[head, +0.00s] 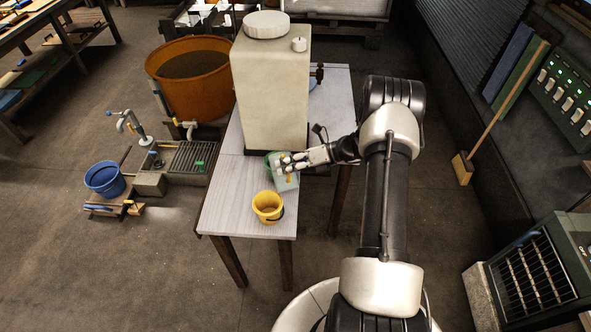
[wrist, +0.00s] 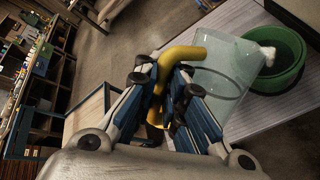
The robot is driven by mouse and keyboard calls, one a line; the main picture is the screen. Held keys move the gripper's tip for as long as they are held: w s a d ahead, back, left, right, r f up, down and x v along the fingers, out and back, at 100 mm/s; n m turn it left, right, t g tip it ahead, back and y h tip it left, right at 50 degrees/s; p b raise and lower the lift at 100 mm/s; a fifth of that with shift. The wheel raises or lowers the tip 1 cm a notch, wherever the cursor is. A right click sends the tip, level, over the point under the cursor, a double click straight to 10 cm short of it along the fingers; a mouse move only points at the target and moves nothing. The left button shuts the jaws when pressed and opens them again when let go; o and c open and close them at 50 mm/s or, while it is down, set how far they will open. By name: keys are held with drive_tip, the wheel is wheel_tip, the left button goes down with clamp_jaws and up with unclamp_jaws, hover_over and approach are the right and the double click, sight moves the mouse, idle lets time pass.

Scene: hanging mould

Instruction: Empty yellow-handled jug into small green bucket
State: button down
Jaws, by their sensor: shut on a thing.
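The jug (wrist: 228,72) is pale and see-through, with a yellow handle (wrist: 183,55). My gripper (wrist: 165,85) is shut on that handle. In the head view the jug (head: 286,181) is in front of my gripper (head: 293,164), at the table's middle. The small green bucket (wrist: 284,62) stands on the table just beyond the jug in the wrist view. The jug's white lip end is beside or over the bucket's near rim; I cannot tell which. In the head view the bucket (head: 270,161) is mostly hidden behind the jug. The jug's tilt and contents are unclear.
A yellow bucket (head: 267,208) stands on the pale table (head: 233,205) near its front edge. A tall cream tank (head: 268,95) stands behind the jug. An orange vat (head: 165,82), a sink grate (head: 190,158) and a blue bucket (head: 104,179) are left of the table.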

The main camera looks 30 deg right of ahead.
sight(288, 178)
drive_tip(key=shift+s+a+f+n+t+b, duration=0.1)
drive_tip(key=shift+s+f+n+t+b, duration=0.25)
drive_tip(key=shift+n+t+b, duration=0.3)
drive_tip(key=n+t+b, duration=0.1)
drive_tip(key=s+n+t+b, duration=0.1)
drive_tip(key=b, duration=0.1)
drive_tip(key=shift+s+a+f, duration=0.15)
drive_tip(key=shift+s, duration=0.1)
drive_tip(key=n+b, duration=0.1)
drive_tip(key=b, duration=0.1)
drive_tip(key=s+n+t+y+b, duration=0.1)
drive_tip(key=n, duration=0.1)
drive_tip(key=shift+s+a+t+b, duration=0.2)
drive_tip(key=shift+t+b, duration=0.05)
drive_tip(key=shift+b, duration=0.15)
drive_tip(key=shift+s+a+r+n+t+y+b, duration=0.1)
drive_tip(key=shift+s+r+n+t+y+b, duration=0.25)
drive_tip(key=shift+n+b, duration=0.5)
drive_tip(key=s+a+r+n+g+y, duration=0.1)
drive_tip(key=s+a+r+g, duration=0.1)
drive_tip(key=a, duration=1.2)
drive_tip(key=shift+a+r+y, duration=0.15)
drive_tip(key=shift+r+y, duration=0.2)
drive_tip(key=shift+r, duration=0.1)
